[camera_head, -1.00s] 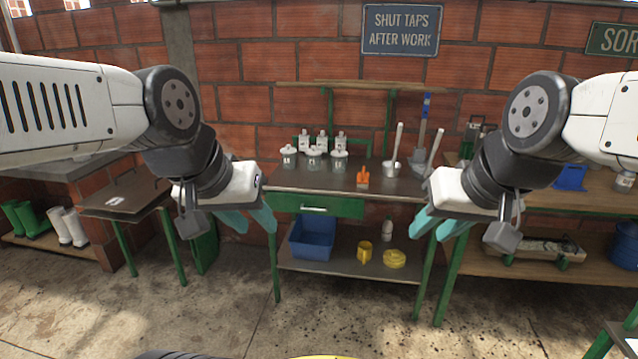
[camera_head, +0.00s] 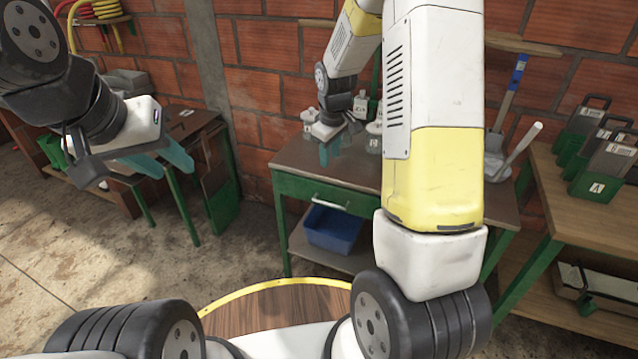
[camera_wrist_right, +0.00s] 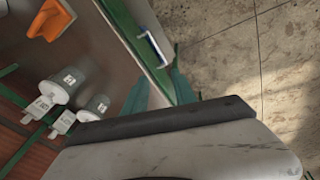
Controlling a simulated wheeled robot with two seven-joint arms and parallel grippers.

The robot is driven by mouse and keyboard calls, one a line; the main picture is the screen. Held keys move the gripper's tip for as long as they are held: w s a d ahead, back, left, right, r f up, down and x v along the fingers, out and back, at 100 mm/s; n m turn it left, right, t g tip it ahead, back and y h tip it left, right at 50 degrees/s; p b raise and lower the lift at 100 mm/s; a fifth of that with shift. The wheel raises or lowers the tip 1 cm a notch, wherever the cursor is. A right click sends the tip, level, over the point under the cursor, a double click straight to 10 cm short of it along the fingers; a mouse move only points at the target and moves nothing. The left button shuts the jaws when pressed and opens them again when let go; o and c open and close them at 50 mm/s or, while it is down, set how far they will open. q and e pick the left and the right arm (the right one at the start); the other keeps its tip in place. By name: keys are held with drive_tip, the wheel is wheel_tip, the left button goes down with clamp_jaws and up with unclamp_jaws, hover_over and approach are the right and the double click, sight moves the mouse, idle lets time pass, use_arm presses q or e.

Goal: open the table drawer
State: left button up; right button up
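The table (camera_head: 290,160) has a dark top and green legs. Its green drawer (camera_head: 298,188) looks closed, with a pale bar handle (camera_head: 330,203) on the front. The handle also shows in the right wrist view (camera_wrist_right: 153,49). My right gripper (camera_head: 329,152) is above the left part of the table top, apart from the handle. In the right wrist view its teal fingers (camera_wrist_right: 160,92) are spread with nothing between them, pointing toward the drawer's front edge. My left gripper (camera_head: 163,162) hangs left of the table, empty, its teal fingers apart. My right arm hides the table's right part.
A blue bin (camera_head: 332,228) is on the shelf below the drawer. A wooden bench (camera_head: 570,205) with green boxes stands at right.

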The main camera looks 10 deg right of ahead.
drive_tip(key=n, duration=0.2)
approach(328, 204)
drive_tip(key=shift+n+g+h, duration=0.5)
drive_tip(key=shift+n, duration=0.1)
drive_tip(key=f, duration=0.2)
drive_tip(key=w+f, duration=0.1)
drive_tip(key=f, duration=0.2)
drive_tip(key=w+f, duration=0.1)
drive_tip(key=f, duration=0.1)
drive_tip(key=shift+w+d+f, duration=0.1)
drive_tip(key=shift+d+f, duration=0.05)
clamp_jaws()
